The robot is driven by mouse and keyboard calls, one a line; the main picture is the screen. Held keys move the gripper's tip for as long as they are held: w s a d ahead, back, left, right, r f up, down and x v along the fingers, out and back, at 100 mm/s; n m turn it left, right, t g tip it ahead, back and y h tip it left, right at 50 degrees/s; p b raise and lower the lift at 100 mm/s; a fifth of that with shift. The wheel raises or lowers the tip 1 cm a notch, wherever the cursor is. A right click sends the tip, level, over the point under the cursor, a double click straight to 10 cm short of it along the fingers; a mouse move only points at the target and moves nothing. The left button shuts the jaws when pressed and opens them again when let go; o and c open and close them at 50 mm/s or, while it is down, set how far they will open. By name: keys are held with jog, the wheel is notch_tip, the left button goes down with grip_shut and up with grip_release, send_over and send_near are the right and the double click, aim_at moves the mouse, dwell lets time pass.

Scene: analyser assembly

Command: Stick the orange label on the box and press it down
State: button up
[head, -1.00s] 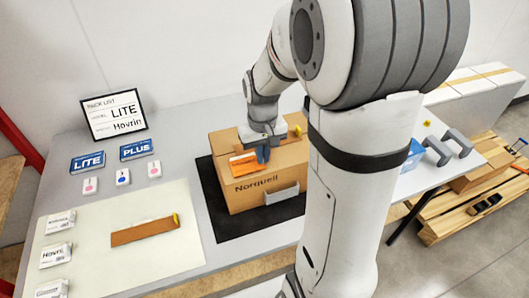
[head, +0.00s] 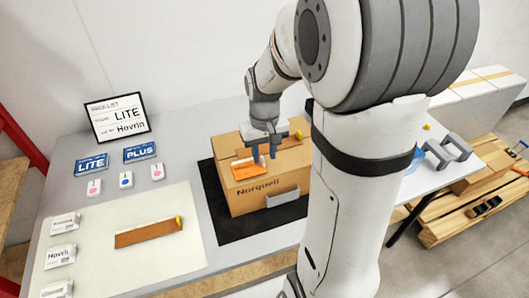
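My gripper (head: 264,159) is just above the box top, at the back right end of the label. Its two blue fingers stand apart, with no label clearly between them. The fingertips partly hide that end of the label.
The box stands on a black mat (head: 222,211). To the left are a pale mat (head: 85,262) with a brown strip (head: 149,234), small white cards, blue LITE (head: 91,165) and PLUS signs, and a framed pick list (head: 117,117). Grey handles (head: 445,150) are at the right.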

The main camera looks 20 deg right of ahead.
jog(key=shift+r+p, duration=1.55)
jog(key=shift+r, duration=0.8)
jog(key=shift+c, duration=0.2)
